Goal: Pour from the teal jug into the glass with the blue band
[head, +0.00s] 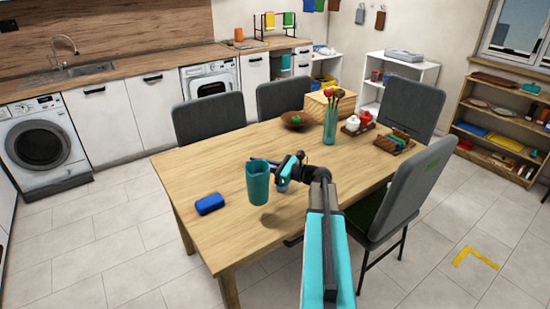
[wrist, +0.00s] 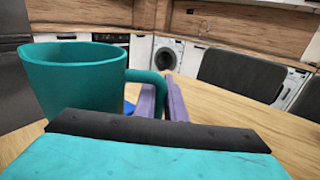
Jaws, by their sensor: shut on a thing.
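The teal jug (head: 258,184) is upright in the head view, and a shadow on the table to its lower right suggests it is held above the top. In the wrist view the jug (wrist: 80,85) fills the left side, its handle reaching right to the purple fingers. My gripper (wrist: 163,95) is shut on that handle; in the head view my gripper (head: 272,164) is just behind and right of the jug. A small bluish shape (head: 282,185) shows between the jug and my wrist, partly hidden; I cannot tell whether it is the glass with the blue band. The jug's contents are hidden.
Grey chairs surround the table.

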